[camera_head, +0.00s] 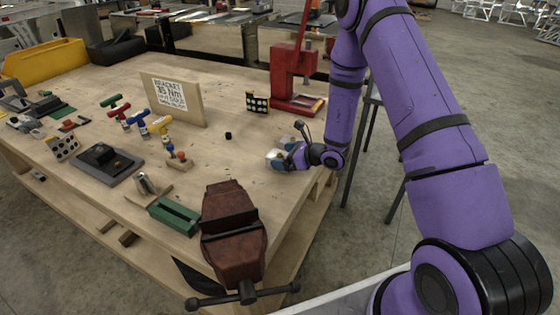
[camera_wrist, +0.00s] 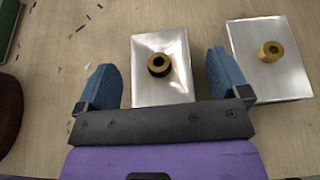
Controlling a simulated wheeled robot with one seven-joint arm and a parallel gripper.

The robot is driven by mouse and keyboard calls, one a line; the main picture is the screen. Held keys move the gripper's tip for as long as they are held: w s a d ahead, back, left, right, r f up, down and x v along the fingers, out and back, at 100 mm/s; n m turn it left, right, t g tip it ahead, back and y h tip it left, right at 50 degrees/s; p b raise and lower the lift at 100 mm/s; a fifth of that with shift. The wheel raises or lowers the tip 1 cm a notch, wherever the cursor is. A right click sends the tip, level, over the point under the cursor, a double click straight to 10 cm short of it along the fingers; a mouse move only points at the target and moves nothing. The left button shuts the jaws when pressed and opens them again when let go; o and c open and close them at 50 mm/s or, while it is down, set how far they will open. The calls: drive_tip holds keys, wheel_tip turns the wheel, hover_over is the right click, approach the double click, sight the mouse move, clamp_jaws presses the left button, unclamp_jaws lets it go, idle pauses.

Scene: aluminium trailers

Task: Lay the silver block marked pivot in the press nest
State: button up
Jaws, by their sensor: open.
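Two silver blocks lie flat on the bench in the wrist view, each with a brass bushing on top. One silver block (camera_wrist: 146,85) sits between the open blue fingers of my gripper (camera_wrist: 162,60), with a gap on each side. The other silver block (camera_wrist: 285,82) lies just right of the right finger. No pivot marking is readable on either. In the head view my gripper (camera_head: 285,153) is low over the bench's right side, with a pale block (camera_head: 273,155) at its fingers. The red press (camera_head: 285,72) stands behind it. Its nest is not clear.
A dark red vise (camera_head: 232,225) and a green channel block (camera_head: 174,215) stand at the near edge. A wooden sign board (camera_head: 178,99), a dotted block (camera_head: 257,103) and a small black cylinder (camera_head: 228,135) stand farther back. The bench around the cylinder is clear.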

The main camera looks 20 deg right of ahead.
drive_tip(key=c, duration=1.2)
drive_tip(key=shift+c, duration=0.4)
drive_tip(key=shift+r, duration=0.1)
